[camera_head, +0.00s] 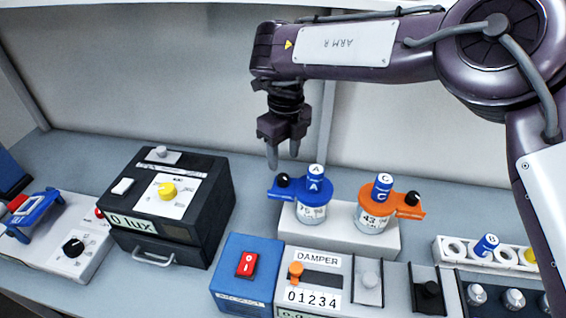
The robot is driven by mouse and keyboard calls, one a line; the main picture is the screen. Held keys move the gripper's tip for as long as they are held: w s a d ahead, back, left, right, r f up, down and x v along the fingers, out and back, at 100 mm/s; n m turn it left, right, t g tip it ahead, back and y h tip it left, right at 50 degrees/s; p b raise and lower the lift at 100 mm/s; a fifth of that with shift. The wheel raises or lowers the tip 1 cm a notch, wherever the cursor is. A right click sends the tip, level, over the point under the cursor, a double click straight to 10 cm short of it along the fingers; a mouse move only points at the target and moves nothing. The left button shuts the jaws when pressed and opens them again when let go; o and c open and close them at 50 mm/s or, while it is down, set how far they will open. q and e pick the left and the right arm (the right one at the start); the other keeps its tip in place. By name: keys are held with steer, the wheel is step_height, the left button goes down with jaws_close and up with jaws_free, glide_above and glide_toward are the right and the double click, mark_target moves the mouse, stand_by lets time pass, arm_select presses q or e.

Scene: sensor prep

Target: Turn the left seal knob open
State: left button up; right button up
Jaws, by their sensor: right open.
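My right gripper (283,160) hangs from the arm at upper centre, pointing down, with its two fingers apart and nothing between them. It is above and left of the jar with the blue collar (311,207). That collar carries a black ball knob (284,181) on its left and a blue cap marked A. To the right stands a jar with an orange collar (390,206), a blue cap marked C and a black knob.
A white unit (50,245) with a black dial and blue handle stands far left. A blue box (240,265) with a red switch and a DAMPER panel (325,264) are at front centre. A white rack (455,248) is at right. The back wall rises behind the bench.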

mark_target(283, 176)
step_height(283, 176, down, 4)
steer(key=shift+s+f+p, duration=0.1)
steer(key=shift+s+p, duration=0.05)
steer(key=shift+p, duration=0.45)
steer(key=shift+a+f, duration=0.1)
steer(key=shift+f, duration=0.75)
steer(key=c, duration=1)
arm_select(q)
steer(key=shift+s+r, duration=0.5)
steer(key=shift+r, duration=0.35)
